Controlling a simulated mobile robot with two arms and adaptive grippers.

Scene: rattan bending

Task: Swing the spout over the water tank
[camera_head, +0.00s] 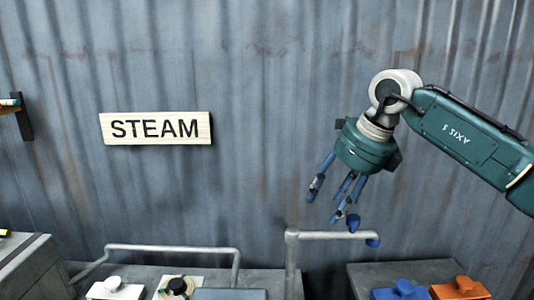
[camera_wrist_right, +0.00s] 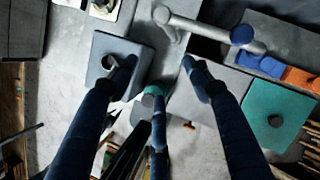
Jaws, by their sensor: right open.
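The spout (camera_head: 330,236) is a grey pipe that runs sideways from the top of an upright pipe, with a blue end at its right. In the right wrist view the spout (camera_wrist_right: 205,27) lies at the top, beyond the fingers. My right gripper (camera_head: 328,203) hangs above the spout in the head view, its blue fingers spread and empty. They also show spread in the right wrist view (camera_wrist_right: 160,78). I cannot tell for sure which box is the water tank; a blue-grey box (camera_wrist_right: 108,48) and a teal one (camera_wrist_right: 262,122) show there. My left gripper is out of view.
A STEAM sign (camera_head: 155,128) hangs on the corrugated wall. A bent grey pipe (camera_head: 170,248) runs along the bench at left. Blue (camera_head: 400,291) and orange (camera_head: 460,289) knobbed boxes stand at lower right.

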